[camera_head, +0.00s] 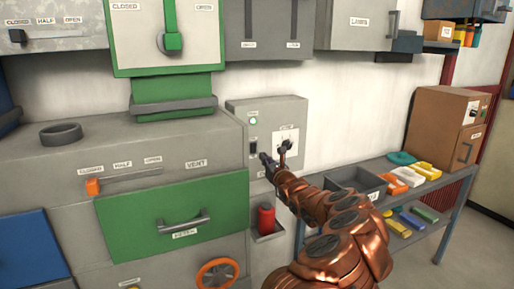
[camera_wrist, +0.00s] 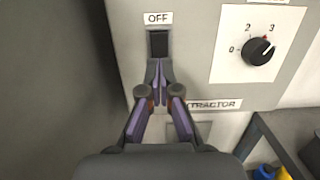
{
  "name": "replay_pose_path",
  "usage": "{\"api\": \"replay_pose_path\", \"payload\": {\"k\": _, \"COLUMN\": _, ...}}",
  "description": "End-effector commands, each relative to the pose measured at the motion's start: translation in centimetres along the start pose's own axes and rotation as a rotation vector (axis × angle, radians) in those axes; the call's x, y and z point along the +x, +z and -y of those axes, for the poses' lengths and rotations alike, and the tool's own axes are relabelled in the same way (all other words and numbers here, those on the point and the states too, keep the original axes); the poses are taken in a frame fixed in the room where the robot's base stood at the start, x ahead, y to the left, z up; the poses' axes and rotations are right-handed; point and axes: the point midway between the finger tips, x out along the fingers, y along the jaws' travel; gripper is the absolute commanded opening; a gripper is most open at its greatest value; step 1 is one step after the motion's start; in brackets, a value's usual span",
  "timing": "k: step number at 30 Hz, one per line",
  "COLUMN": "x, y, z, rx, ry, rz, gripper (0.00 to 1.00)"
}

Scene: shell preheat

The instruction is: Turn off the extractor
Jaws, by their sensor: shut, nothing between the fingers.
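The extractor control box (camera_head: 262,107) is a grey wall box in the head view, and its front panel (camera_wrist: 205,50) fills much of the wrist view. A black switch (camera_wrist: 158,43) sits under an "OFF" label (camera_wrist: 158,18). My gripper (camera_wrist: 157,72) is shut and empty, with its fingertips just below the switch and overlapping its lower edge in the picture. I cannot tell whether they touch. The "EXTRACTOR" label (camera_wrist: 215,104) is partly hidden by a finger. In the head view my gripper (camera_head: 266,160) is in front of the box.
A black knob (camera_wrist: 260,51) on a white plate is right of the switch. A small greenish lamp (camera_head: 253,120) is on the box. A red cylinder (camera_head: 266,219) stands in a holder below. A shelf (camera_head: 456,176) with a grey bin (camera_head: 353,181) is at right.

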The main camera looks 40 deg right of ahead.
Motion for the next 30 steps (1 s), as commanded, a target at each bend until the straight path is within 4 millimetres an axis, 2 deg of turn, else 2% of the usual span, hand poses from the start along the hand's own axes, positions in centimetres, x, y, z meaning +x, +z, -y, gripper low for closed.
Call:
{"api": "replay_pose_path", "payload": {"k": 9, "x": 3.1, "y": 0.2, "z": -0.1, "rx": -0.003, "ry": 0.002, "rz": 0.001, "gripper": 0.0}}
{"api": "replay_pose_path", "payload": {"k": 18, "x": 5.2, "y": 0.1, "z": -0.1, "rx": -0.003, "ry": 0.001, "rz": -0.002, "gripper": 0.0}}
{"api": "replay_pose_path", "payload": {"k": 30, "x": 6.9, "y": 0.2, "z": 0.0, "rx": -0.001, "ry": -0.001, "rz": 0.003, "gripper": 0.0}}
